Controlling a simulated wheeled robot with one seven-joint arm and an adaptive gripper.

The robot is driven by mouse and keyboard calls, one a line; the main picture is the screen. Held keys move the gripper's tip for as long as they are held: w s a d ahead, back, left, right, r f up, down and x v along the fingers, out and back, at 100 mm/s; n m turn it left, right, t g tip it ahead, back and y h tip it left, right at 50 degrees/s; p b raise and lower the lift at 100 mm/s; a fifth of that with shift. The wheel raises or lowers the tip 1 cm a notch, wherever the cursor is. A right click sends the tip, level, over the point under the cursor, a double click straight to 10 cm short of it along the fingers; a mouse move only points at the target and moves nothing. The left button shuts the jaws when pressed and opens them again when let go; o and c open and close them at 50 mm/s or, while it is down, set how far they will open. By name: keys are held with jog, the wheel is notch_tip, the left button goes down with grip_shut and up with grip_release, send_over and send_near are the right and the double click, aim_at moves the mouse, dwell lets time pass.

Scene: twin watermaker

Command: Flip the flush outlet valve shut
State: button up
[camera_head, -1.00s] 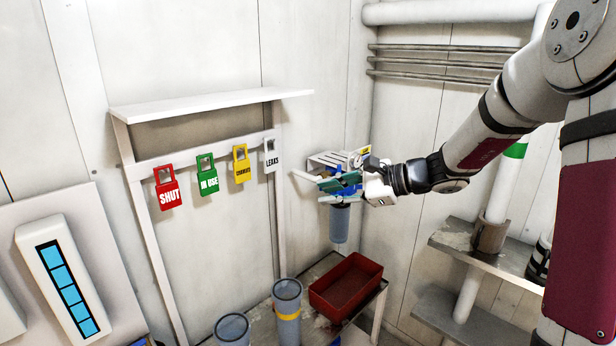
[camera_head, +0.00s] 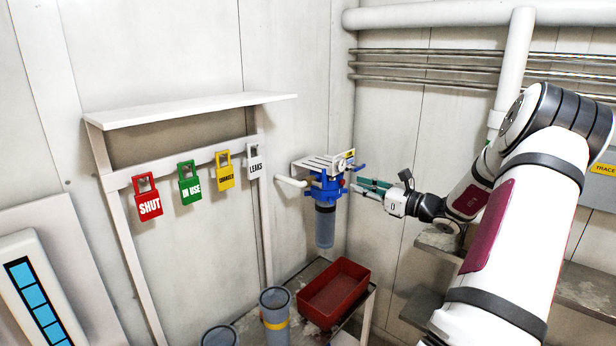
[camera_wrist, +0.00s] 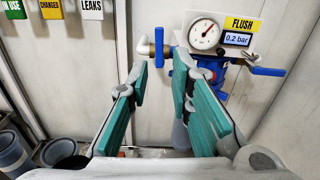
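The flush filter unit, with a blue head (camera_head: 326,187) and a grey bowl (camera_head: 325,226), hangs on the wall. In the wrist view, one blue valve handle (camera_wrist: 159,47) stands upright on the pipe left of the gauge. No label shows which is the outlet. My gripper (camera_head: 368,188) is just right of the filter head. The wrist view shows my gripper (camera_wrist: 160,82) open, with nothing between its teal fingers. The right fingers hide part of the filter.
A round gauge (camera_wrist: 205,34) and a 0.2 bar display (camera_wrist: 237,40) sit above the filter. A red bin (camera_head: 334,291) and grey canisters (camera_head: 275,318) are below. A rack of coloured tags (camera_head: 190,184) is at left. Pipes (camera_head: 430,68) run along the right wall.

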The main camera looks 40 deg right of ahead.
aim_at(325, 176)
jog(key=w, duration=0.8)
jog(key=w+a, duration=0.1)
jog(key=w, duration=0.4)
jog(key=shift+w+p, duration=0.1)
jog(key=shift+p, duration=0.25)
grip_shut()
